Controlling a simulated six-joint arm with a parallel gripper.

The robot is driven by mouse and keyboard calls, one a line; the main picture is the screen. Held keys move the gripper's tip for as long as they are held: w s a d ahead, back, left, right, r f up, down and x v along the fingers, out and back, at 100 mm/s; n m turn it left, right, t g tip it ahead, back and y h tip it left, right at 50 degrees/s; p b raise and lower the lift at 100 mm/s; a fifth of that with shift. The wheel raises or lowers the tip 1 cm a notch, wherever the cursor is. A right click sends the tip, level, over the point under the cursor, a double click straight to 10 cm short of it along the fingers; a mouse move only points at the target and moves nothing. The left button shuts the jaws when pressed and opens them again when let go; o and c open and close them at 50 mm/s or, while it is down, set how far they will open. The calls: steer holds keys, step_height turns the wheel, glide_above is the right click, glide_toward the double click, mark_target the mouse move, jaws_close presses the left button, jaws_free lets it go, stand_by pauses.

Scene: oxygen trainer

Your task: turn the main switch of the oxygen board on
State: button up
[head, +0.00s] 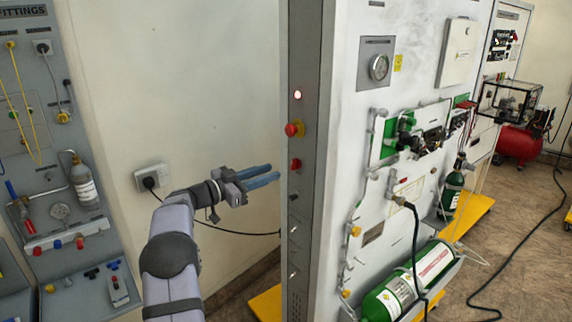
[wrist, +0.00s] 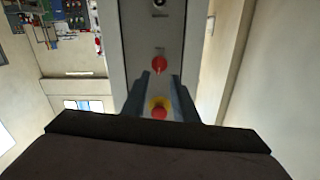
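The oxygen board's narrow grey side panel (head: 305,230) carries a lit lamp (head: 297,95), a red button on a yellow base (head: 292,130) and, below it, a red switch knob (head: 295,163). I take the knob as the main switch; its setting is too small to read. My gripper (head: 275,172) is open and empty, just left of the panel near the knob's height. In the wrist view the red knob (wrist: 158,64) shows just beyond the fingertips (wrist: 160,78). The yellow-based button (wrist: 159,108) appears between the fingers. I see no contact.
A black knob or key (head: 293,197) sits below the red knob. A fittings board (head: 45,150) stands at left. A wall socket (head: 152,178) with a black cable is behind my arm.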

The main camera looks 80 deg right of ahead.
mark_target(292, 164)
steer(key=p+x, duration=0.3)
steer(key=x, duration=0.2)
steer(key=shift+s+d+r, duration=0.15)
steer(key=shift+s+r, duration=0.05)
steer(key=shift+s, duration=0.1)
steer(key=shift+p+x, duration=0.5)
steer(key=shift+x, duration=0.4)
steer(key=shift+f, duration=0.15)
steer(key=shift+c, duration=0.6)
jaws_close()
